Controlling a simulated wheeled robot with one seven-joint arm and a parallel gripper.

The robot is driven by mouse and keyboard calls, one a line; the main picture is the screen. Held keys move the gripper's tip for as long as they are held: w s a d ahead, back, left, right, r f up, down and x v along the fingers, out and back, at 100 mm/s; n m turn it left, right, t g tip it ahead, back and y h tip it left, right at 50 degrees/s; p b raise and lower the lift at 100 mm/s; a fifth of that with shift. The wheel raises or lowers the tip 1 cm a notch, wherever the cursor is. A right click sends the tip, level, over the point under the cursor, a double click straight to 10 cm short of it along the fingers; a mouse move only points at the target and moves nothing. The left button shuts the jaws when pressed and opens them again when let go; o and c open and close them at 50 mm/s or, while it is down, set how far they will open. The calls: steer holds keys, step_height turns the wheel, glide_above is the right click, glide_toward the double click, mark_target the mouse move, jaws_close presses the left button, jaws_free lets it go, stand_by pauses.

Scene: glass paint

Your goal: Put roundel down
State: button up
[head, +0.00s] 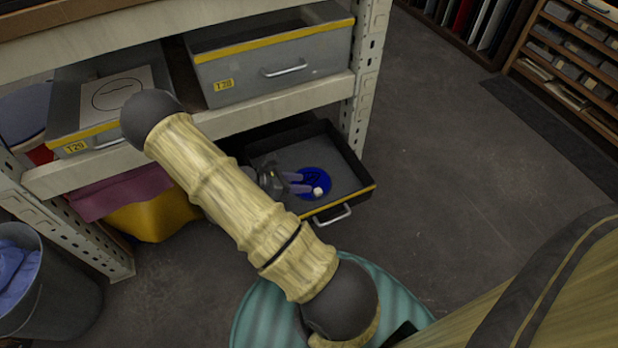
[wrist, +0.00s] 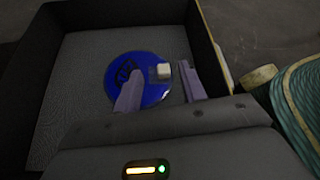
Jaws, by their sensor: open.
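The roundel is a blue glass disc (head: 314,183) with dark painted lines and a small whitish block on it. It lies in the open lower drawer (head: 345,178), on the grey drawer floor, towards the front. In the wrist view the roundel (wrist: 150,92) lies beyond and between my fingers. My gripper (head: 300,182) is open, reaching into the drawer from the left, with its fingers over the near part of the disc. In the wrist view my gripper (wrist: 158,92) has its fingers apart. Whether a finger touches the disc I cannot tell.
Drawer T28 (head: 270,70) is on the shelf above. Drawer T29 (head: 75,120), holding a sheet with a circle drawn on it, is at the left. A shelf post (head: 365,75) stands right of the drawers. A bin (head: 50,295) is at lower left. The floor at right is clear.

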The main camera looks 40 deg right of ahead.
steer(key=p+v, duration=0.3)
steer(key=v, duration=0.4)
stand_by(0.4)
steer(key=s+a+r+m+t+y, duration=0.3)
steer(key=s+a+r+m+y, duration=0.1)
steer(key=r+m, duration=0.4)
steer(key=s+a+r+m+t+y, duration=0.3)
steer(key=a+r+m+y, duration=0.4)
steer(key=r, duration=0.5)
steer(key=shift+s+a+r+m+t+y, duration=0.35)
steer(key=shift+a+m, duration=0.25)
steer(key=shift+m, duration=0.4)
steer(key=w+p+v, duration=0.3)
steer(key=p+v, duration=1.3)
steer(key=w+r+p+v, duration=0.1)
steer(key=w+p+v, duration=0.3)
steer(key=p+v, duration=1.2)
steer(key=w+r+p+v, duration=0.1)
steer(key=w+p+v, duration=0.2)
steer(key=p+v, duration=1.3)
steer(key=shift+a+r+p, duration=0.2)
steer(key=shift+p, duration=0.6)
